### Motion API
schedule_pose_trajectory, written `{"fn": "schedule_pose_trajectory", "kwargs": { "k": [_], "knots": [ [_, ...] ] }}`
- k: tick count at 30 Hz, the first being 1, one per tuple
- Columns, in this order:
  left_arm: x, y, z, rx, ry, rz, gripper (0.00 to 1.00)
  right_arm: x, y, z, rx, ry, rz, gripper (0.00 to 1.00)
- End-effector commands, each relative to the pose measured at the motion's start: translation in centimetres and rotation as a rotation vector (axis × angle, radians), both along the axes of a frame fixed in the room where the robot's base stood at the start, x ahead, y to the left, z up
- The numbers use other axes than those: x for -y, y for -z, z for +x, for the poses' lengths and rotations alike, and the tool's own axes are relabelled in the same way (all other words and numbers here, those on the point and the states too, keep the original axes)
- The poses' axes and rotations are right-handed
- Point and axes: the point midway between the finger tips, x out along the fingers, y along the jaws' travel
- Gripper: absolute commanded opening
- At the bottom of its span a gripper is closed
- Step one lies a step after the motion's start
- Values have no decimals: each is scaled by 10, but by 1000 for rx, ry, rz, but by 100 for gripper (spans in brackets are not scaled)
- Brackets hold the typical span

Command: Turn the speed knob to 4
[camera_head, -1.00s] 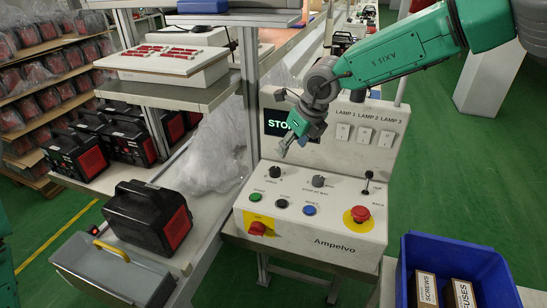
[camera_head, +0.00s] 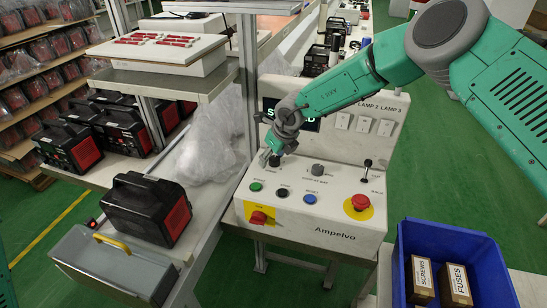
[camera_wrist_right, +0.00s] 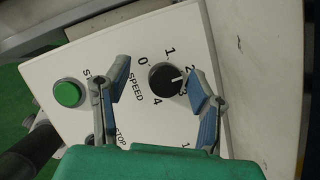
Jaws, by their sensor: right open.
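The black speed knob (camera_wrist_right: 165,78) sits on the white control panel (camera_head: 335,208), ringed by the numbers 0 to 4. In the right wrist view its white pointer points between 2 and 3. My right gripper (camera_wrist_right: 156,72) is open, with one finger on each side of the knob. Gaps show between the fingers and the knob, and I cannot tell how far above the panel they are. In the head view the right gripper (camera_head: 269,155) is at the knob and partly hides it. My left gripper is not in view.
A second knob (camera_head: 317,170) is right of the speed knob. Green (camera_head: 256,187), black and blue (camera_head: 310,198) buttons lie in front. A red emergency button (camera_head: 360,203), a red switch (camera_head: 258,217) and a lever (camera_head: 367,170) are also on the panel. A blue bin (camera_head: 478,258) stands right.

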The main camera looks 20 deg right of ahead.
Motion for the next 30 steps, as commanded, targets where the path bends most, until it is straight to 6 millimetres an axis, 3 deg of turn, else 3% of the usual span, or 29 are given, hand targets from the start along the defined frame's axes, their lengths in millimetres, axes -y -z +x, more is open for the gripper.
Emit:
{"fn": "schedule_pose_trajectory", "kwargs": {
  "k": [11,15,18,30],
  "knots": [
    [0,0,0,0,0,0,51,11,9,2,-1,3,13,50],
    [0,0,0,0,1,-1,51,8,8,2,-1,2,8,9],
    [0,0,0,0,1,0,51,8,8,3,0,5,3,2],
    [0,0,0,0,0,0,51,6,6,6,7,2,10,2]
  ]
}}
